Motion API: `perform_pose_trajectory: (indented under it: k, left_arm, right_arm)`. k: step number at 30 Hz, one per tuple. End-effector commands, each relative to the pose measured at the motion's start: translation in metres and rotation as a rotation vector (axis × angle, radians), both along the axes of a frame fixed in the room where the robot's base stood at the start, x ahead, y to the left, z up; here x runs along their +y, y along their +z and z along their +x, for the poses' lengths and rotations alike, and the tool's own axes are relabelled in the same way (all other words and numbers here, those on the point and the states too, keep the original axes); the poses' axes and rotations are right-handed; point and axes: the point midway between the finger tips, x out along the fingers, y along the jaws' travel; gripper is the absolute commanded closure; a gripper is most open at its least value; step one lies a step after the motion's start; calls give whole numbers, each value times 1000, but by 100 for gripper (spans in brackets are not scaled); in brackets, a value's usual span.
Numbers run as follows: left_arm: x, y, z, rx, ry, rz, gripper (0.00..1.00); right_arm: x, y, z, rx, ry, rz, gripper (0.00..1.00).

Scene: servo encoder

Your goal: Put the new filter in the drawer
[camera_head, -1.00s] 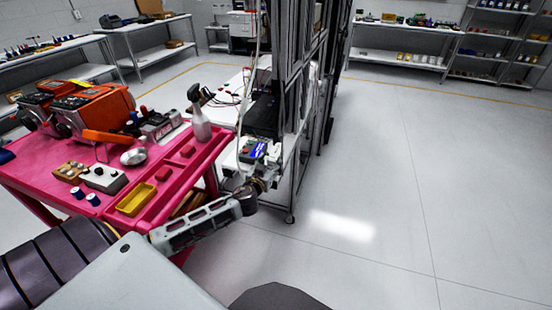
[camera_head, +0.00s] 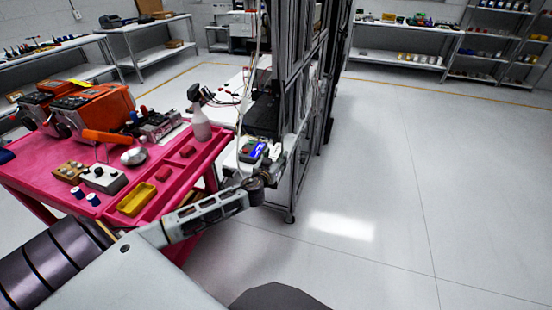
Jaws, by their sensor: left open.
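My left arm reaches from the lower left past the pink cart to the workbench. My left gripper (camera_head: 275,162) is at the arm's end, over the near edge of the white bench top, beside a small device with a blue screen (camera_head: 258,150). It is small and dark here, and its jaws are open. I cannot pick out the new filter or the drawer for certain. Two small blue-and-white cylinders (camera_head: 93,199) stand on the near part of the pink cart (camera_head: 35,170). My right gripper is not in view.
The pink cart carries an orange machine (camera_head: 95,108), a white spray bottle (camera_head: 201,125), a yellow tray (camera_head: 137,199) and small boxes. A dark upright frame (camera_head: 297,90) rises by the bench. Open grey floor (camera_head: 420,190) lies to the right; shelves line the back wall.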

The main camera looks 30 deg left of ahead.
Motion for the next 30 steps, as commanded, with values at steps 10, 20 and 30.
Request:
perform_pose_trajectory:
  k: [10,20,30]
  left_arm:
    - [3,-2,10,0,1,1,43]
    - [3,-1,10,0,1,1,43]
    - [3,-1,10,0,1,0,78]
  right_arm:
    - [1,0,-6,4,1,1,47]
    - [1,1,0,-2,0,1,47]
    - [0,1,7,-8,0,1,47]
